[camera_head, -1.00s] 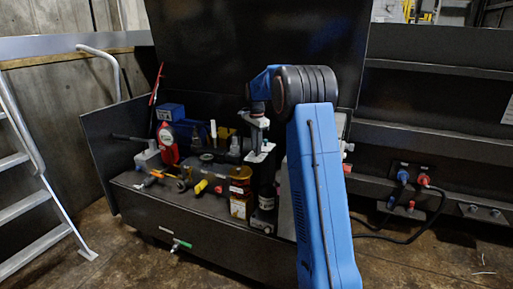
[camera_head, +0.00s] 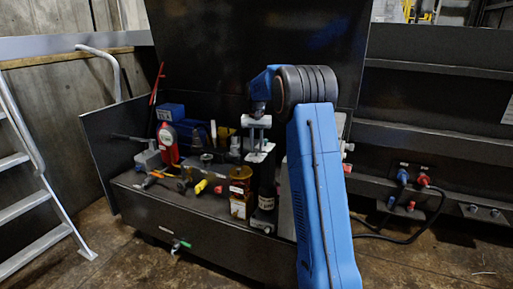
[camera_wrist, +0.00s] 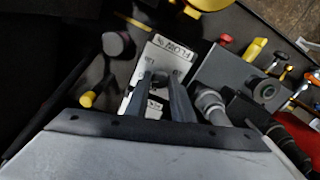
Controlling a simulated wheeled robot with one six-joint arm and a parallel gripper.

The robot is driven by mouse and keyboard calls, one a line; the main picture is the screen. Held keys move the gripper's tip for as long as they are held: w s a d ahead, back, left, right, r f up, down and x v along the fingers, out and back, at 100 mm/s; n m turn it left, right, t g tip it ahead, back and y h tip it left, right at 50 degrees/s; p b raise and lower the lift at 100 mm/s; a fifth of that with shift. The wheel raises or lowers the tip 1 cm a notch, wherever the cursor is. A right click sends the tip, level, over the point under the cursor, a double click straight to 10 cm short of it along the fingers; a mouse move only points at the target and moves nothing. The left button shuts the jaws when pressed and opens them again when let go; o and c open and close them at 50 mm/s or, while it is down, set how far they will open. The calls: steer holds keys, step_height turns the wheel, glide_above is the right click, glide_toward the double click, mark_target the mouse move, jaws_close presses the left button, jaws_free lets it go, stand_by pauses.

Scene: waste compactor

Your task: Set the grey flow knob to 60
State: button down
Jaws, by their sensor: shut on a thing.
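The flow plate (camera_wrist: 153,56) is a light panel with "FLOW %" lettering; in the wrist view it appears tilted. The grey flow knob (camera_wrist: 160,78) sits on it between my fingers and is mostly hidden by them. My gripper (camera_wrist: 165,82) is shut on the knob from above. Its pointer cannot be made out, and the scale figures are too small to read surely. In the head view my gripper (camera_head: 260,147) reaches down to the light flow plate (camera_head: 262,154) on top of a dark upright block; the knob is too small to tell there.
An amber container (camera_head: 240,193) stands just left of the dark block. A red gauge-like part (camera_head: 168,143), a blue box (camera_head: 171,112) and several yellow and orange handles crowd the bench. A dark panel rises behind. A ladder (camera_head: 35,195) stands at the far left.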

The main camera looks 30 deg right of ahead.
steer(key=n, duration=0.6)
steer(key=shift+n, duration=0.3)
steer(key=n, duration=0.6)
steer(key=shift+n, duration=0.3)
steer(key=c, duration=1.5)
jaws_free()
steer(key=shift+c, duration=0.2)
steer(key=shift+r, duration=0.15)
step_height(320, 180, up, 17)
steer(key=shift+r, duration=0.1)
